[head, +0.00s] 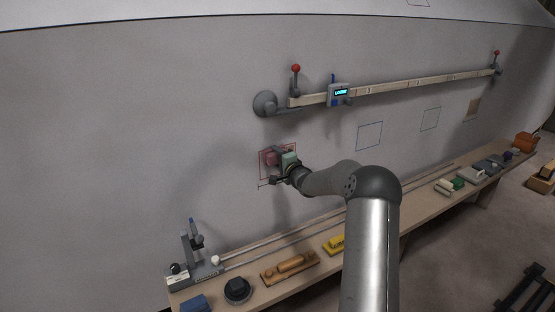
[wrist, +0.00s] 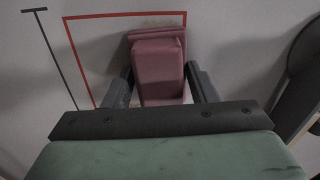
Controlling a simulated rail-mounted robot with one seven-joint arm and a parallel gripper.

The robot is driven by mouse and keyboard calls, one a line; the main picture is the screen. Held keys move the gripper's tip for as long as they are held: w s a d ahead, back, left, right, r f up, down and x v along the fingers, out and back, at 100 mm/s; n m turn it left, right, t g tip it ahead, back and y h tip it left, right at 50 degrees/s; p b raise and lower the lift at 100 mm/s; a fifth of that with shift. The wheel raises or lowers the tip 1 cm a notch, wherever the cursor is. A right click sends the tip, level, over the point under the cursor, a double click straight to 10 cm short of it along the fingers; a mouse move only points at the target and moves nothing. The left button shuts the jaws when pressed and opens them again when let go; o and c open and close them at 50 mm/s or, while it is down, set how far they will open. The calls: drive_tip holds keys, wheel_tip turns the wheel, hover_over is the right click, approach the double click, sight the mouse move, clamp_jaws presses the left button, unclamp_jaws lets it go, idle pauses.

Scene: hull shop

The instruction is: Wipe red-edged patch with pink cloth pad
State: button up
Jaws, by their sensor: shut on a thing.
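The pink cloth pad (wrist: 159,72) is a dull pink block in the wrist view, with a wider face at its far end. My gripper (wrist: 160,88) is shut on it, one dark finger on each side. In the head view the pad (head: 269,157) is at the wall, partly hidden by my gripper (head: 277,160). The red-edged patch (head: 262,173) is a thin red outline on the grey wall. In the wrist view its red edge (wrist: 120,15) runs above and left of the pad. The pad lies within the outline; I cannot tell whether it touches the wall.
A ruled rail (head: 390,85) with red-knobbed levers and a blue-lit device (head: 339,94) runs above. Blue-edged patches (head: 369,136) are to the right. A bench (head: 425,204) below holds several tools, including a yellow object (head: 335,244) and a stand (head: 193,258).

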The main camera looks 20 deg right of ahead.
drive_tip(key=shift+w+a+r+p, duration=0.1)
drive_tip(key=shift+r+p, duration=1.1)
drive_tip(key=shift+r, duration=0.5)
drive_tip(key=shift+s+f+b, duration=0.2)
drive_tip(key=shift+f+b, duration=3.65)
drive_tip(key=shift+f, duration=2.95)
drive_tip(key=shift+o, duration=1)
drive_tip(key=shift+c, duration=1)
drive_tip(key=shift+s+r, duration=0.1)
drive_tip(key=shift+s, duration=0.05)
drive_tip(key=shift+s, duration=0.45)
